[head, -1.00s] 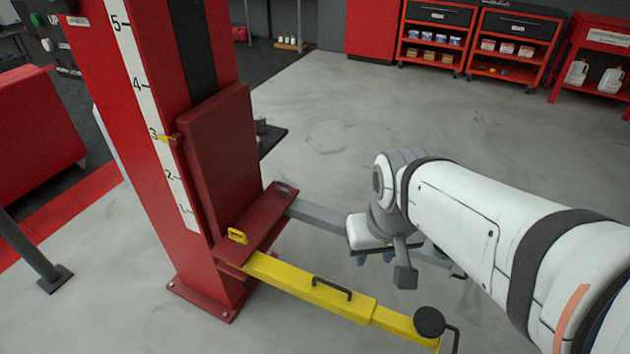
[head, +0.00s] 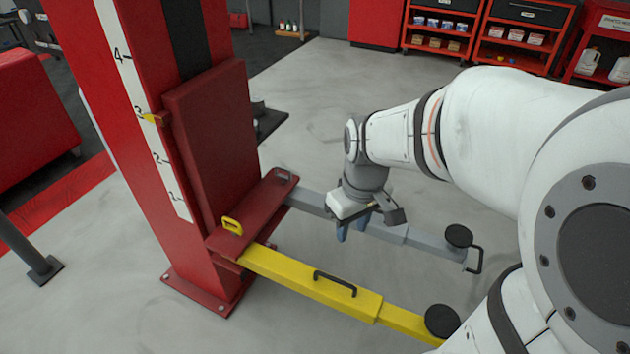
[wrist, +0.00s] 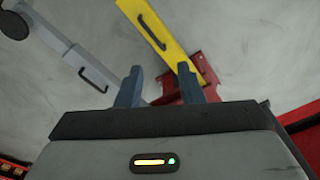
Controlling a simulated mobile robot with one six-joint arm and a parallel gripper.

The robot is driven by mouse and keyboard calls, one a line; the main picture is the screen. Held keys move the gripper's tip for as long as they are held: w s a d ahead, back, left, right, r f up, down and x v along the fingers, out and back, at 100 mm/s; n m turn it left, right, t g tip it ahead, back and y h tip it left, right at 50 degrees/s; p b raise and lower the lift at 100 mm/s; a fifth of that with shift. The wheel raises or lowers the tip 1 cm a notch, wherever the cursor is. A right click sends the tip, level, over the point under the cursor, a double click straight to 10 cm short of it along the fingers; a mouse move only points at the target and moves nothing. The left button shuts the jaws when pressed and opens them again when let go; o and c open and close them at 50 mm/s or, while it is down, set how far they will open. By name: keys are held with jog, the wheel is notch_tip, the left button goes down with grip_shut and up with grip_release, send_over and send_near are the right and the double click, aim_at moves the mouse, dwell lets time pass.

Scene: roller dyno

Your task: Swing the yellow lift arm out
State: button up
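The yellow lift arm (head: 300,283) runs from the foot of the red post (head: 150,120) toward the lower right, with a black handle (head: 335,282) on top and a round black pad (head: 442,321) at its outer end. A small yellow catch (head: 232,226) stands on the red carriage by its root. My gripper (head: 350,228) hangs beyond the yellow arm, near the grey lift arm (head: 392,232), apart from the handle. In the wrist view my gripper (wrist: 160,84) has its two blue fingers spread with nothing between them. The yellow arm (wrist: 178,45) and its handle (wrist: 150,31) show ahead.
The grey lift arm, with its own handle and pad (head: 459,236), lies nearly parallel behind the yellow one. Red tool carts (head: 440,40) stand at the back. Open grey floor lies between. A dark post (head: 40,268) stands at far left.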

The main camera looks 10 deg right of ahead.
jog(key=w+f+n+g+b, duration=0.1)
jog(key=w+f+n+b, duration=0.1)
jog(key=f, duration=0.7)
jog(key=w+f+n+b, duration=0.2)
jog(key=f+b, duration=0.3)
jog(key=f, duration=0.5)
jog(key=w+f+n+g+b, duration=0.1)
jog(key=w+f+n+b, duration=0.1)
jog(key=f, duration=0.8)
jog(key=shift+w+d+f+g+y+b, duration=0.25)
jog(key=shift+w+y+b, duration=0.2)
jog(key=shift+b, duration=0.35)
jog(key=shift+c, duration=0.2)
grip_shut()
